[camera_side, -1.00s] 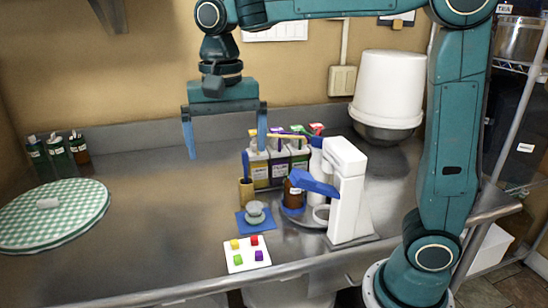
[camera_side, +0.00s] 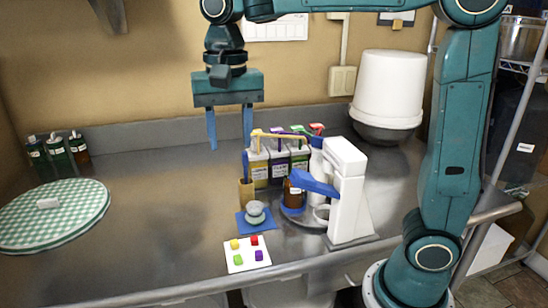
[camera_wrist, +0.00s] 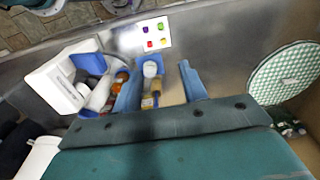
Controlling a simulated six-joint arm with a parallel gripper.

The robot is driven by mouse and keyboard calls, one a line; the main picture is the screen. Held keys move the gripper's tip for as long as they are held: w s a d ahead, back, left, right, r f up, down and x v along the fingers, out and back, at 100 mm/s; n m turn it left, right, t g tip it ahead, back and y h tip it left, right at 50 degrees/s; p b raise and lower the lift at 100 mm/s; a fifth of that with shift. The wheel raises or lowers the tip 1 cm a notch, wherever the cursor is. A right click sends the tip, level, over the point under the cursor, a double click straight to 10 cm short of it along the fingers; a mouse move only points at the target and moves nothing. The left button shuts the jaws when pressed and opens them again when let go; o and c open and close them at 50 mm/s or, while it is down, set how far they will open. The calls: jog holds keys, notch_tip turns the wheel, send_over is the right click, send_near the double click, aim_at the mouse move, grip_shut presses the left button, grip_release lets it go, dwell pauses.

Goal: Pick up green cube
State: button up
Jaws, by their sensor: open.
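The green cube (camera_side: 238,259) sits on a white square card (camera_side: 246,268) near the front edge of the counter. A yellow cube (camera_side: 234,244), a red cube (camera_side: 254,240) and a purple cube (camera_side: 259,256) share the card. The green cube also shows at the card's upper right in the wrist view (camera_wrist: 160,26). My gripper (camera_side: 230,146) is open and empty, pointing down, high above the counter and well behind the card. In the wrist view its two blue fingers (camera_wrist: 160,72) are apart, with the card beyond them.
A blue mat (camera_side: 243,226) with a grey round item lies just behind the card. A white and blue device (camera_side: 346,190), a brown bottle (camera_side: 295,194) and several labelled bottles stand to the right. A checkered round board (camera_side: 60,226) lies left; the counter between is clear.

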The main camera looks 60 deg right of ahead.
jog(key=n, duration=0.2)
send_over(237, 257)
jog(key=shift+d+f, duration=0.2)
jog(key=shift+f, duration=11.65)
jog(key=shift+f, duration=0.1)
jog(key=shift+a+f, duration=0.2)
jog(key=shift+f, duration=2.25)
grip_shut()
